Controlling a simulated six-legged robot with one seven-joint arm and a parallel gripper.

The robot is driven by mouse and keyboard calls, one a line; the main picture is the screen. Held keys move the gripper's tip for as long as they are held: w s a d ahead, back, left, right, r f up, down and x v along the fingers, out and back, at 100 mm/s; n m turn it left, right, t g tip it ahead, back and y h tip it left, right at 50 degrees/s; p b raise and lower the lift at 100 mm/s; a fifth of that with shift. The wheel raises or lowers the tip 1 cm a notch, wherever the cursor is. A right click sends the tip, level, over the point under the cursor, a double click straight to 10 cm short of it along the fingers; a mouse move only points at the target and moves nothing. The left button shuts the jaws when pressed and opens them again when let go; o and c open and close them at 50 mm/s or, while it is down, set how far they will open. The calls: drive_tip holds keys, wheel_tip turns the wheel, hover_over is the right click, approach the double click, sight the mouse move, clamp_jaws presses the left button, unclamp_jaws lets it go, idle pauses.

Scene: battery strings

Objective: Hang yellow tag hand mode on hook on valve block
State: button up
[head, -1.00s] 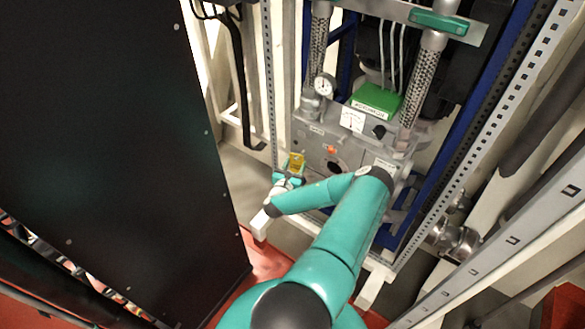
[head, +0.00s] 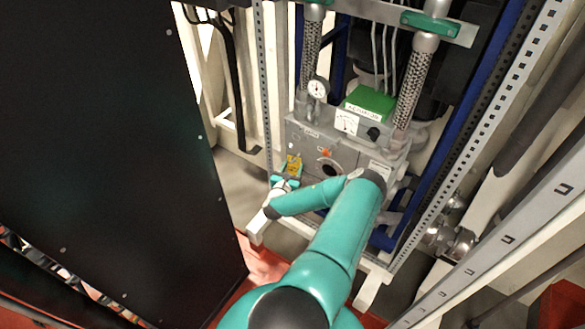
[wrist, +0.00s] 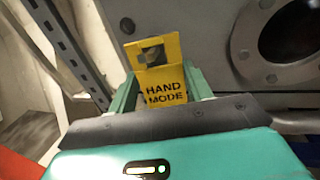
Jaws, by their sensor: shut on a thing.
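The yellow tag (wrist: 163,85) reads HAND MODE and has a square opening near its top. My gripper (wrist: 160,92) is shut on the tag's lower part, and the tag stands up between the fingers. In the head view the tag (head: 293,164) shows small above my gripper (head: 286,181), at the left part of the grey valve block (head: 345,157). A grey piece shows in the tag's opening in the wrist view; I cannot tell whether it is the hook, or whether the tag touches it.
A round dark port (wrist: 290,40) is on the block's face to the right. A perforated rack post (wrist: 65,45) stands close on the left. A large black cabinet (head: 100,150) fills the left side. A gauge (head: 318,88) and green box (head: 370,103) sit above the block.

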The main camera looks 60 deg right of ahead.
drive_tip(key=o, duration=1)
drive_tip(key=a, duration=0.4)
drive_tip(key=s+a, duration=0.1)
drive_tip(key=a, duration=0.8)
drive_tip(key=shift+s+a, duration=0.2)
drive_tip(key=shift+a, duration=0.2)
drive_tip(key=shift+s+a, duration=0.1)
